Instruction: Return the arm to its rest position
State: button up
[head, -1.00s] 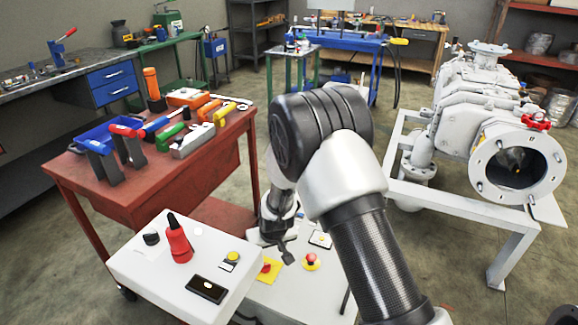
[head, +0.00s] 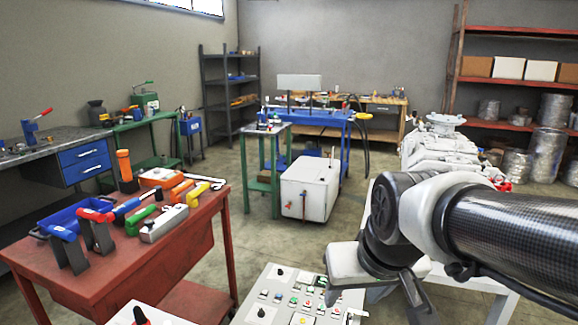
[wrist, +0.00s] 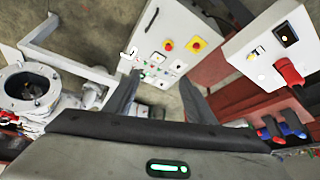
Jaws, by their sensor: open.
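My arm (head: 500,235) comes in from the right edge of the head view, black and white, bent with its wrist end toward the lower middle. My gripper (wrist: 158,100) is open in the wrist view, its two dark fingers spread apart with nothing between them. It hangs in the air; the floor and a control panel show beyond the fingers. In the head view the gripper end is low and right of the panel, and its fingertips are hard to make out.
A control panel (head: 284,285) with several buttons stands low in front. Another panel (head: 165,314) with a red switch is at its left. A red tool cart (head: 110,268) is on the left. The grey screw vacuum (head: 432,150) stands behind my arm. Open floor lies mid-room.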

jog(key=s+d+r+m, duration=0.1)
jog(key=s+d, duration=0.2)
jog(key=s, duration=0.5)
notch_tip(320, 180, up, 23)
jog(key=p, duration=2.3)
jog(key=shift+d+r+h, duration=0.2)
jog(key=shift+h, duration=0.2)
